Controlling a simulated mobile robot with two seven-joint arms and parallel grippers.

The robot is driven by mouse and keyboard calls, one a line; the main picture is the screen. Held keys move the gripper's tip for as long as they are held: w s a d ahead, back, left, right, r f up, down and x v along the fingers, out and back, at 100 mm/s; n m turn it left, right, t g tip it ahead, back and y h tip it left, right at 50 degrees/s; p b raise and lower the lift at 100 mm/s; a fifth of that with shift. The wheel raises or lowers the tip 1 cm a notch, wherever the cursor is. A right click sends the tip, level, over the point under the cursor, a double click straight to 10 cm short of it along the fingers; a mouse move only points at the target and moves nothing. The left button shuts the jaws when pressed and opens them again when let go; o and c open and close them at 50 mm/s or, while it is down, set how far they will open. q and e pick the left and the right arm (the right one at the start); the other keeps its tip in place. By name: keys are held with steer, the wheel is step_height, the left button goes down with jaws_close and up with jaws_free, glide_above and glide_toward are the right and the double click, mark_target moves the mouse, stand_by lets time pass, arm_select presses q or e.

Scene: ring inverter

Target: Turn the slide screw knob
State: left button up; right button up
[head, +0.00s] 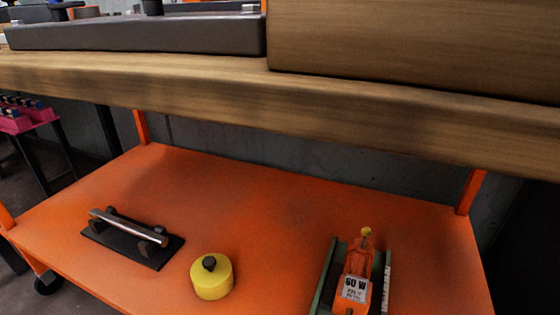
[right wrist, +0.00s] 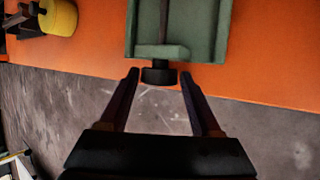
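A green slide (right wrist: 203,30) lies at the edge of an orange shelf in the right wrist view. A screw runs along it, ending in a dark round slide screw knob (right wrist: 159,77). My right gripper (right wrist: 159,72) is open, its two fingertips on either side of the knob with small gaps showing; depth is hard to judge. In the head view the green slide (head: 325,280) stands at the bottom right with an orange unit (head: 358,265) labelled 60 W on it; its near end and the knob are cut off. My left gripper is not in view.
The orange shelf (head: 255,200) also holds a yellow cylinder (head: 212,281) with a black top and a black bracket (head: 115,240) with a metal bar. A thick wooden tabletop (head: 200,95) overhangs the shelf. Grey floor (right wrist: 60,110) lies in front of the shelf edge.

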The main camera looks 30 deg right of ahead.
steer(key=shift+o, duration=1.4)
